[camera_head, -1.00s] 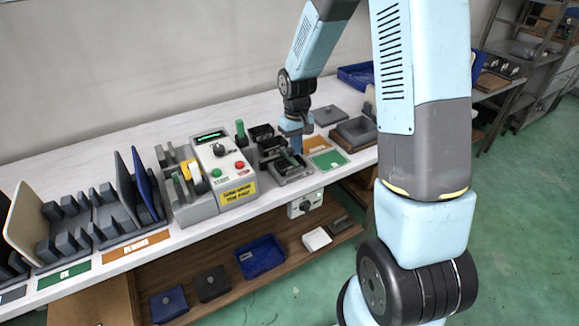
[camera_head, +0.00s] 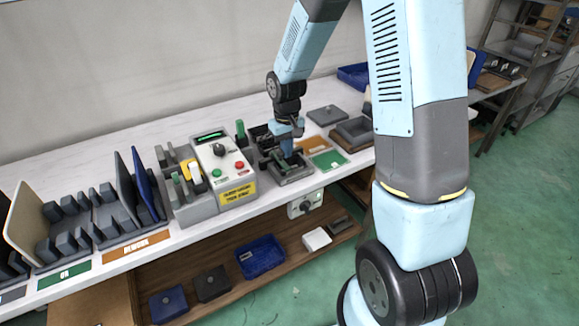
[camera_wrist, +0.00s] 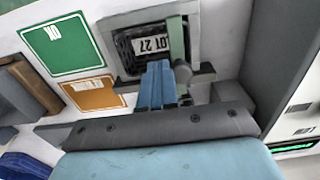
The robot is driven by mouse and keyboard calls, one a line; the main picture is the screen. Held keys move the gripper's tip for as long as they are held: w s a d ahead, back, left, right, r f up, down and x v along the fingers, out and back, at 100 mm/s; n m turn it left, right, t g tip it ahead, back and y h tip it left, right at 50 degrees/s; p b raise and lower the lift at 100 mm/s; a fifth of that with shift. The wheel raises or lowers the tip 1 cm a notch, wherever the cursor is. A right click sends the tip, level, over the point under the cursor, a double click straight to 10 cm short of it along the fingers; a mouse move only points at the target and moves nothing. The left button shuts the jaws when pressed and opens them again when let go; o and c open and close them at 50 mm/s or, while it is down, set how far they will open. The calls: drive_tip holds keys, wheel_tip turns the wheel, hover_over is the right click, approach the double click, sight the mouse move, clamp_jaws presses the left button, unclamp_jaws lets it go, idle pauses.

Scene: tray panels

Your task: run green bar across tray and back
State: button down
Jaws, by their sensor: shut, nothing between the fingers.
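My gripper (camera_head: 288,153) is low over the front grey tray (camera_head: 297,177) beside the machine. In the wrist view, its blue fingers (camera_wrist: 157,82) are shut with nothing between them. The green bar (camera_wrist: 176,38) looks dull grey-green there and lies lengthwise over the tray, just right of the fingers; I cannot tell whether they touch it. The tray (camera_wrist: 192,30) has a grey rim and a dark mesh floor with a white "LOT 27" label (camera_wrist: 150,44). In the head view, my gripper hides much of the bar and tray.
A machine (camera_head: 218,165) with buttons and a green display stands left of the tray. Other dark trays and an upright green-topped post (camera_head: 240,130) stand behind.

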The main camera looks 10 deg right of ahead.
drive_tip(key=shift+s+a, duration=0.3)
drive_tip(key=shift+a, duration=0.6)
drive_tip(key=shift+s+a, duration=0.3)
drive_tip(key=shift+a, duration=0.6)
drive_tip(key=shift+w+d, duration=0.15)
drive_tip(key=shift+d, duration=0.25)
drive_tip(key=shift+r, duration=3.5)
drive_tip(key=shift+r, duration=0.1)
drive_tip(key=s+d+r+m+t, duration=0.1)
drive_tip(key=s+d+r+t, duration=0.1)
drive_tip(key=s+d+r, duration=0.4)
drive_tip(key=s+d+r+m+t, duration=0.2)
drive_tip(key=s+d+r, duration=0.4)
drive_tip(key=s+r, duration=0.9)
drive_tip(key=s+t, duration=0.1)
drive_tip(key=s, duration=0.2)
drive_tip(key=shift+s+d+r+m+t, duration=0.15)
drive_tip(key=shift+s+r+m+t, duration=0.1)
drive_tip(key=shift+r+m+t, duration=0.05)
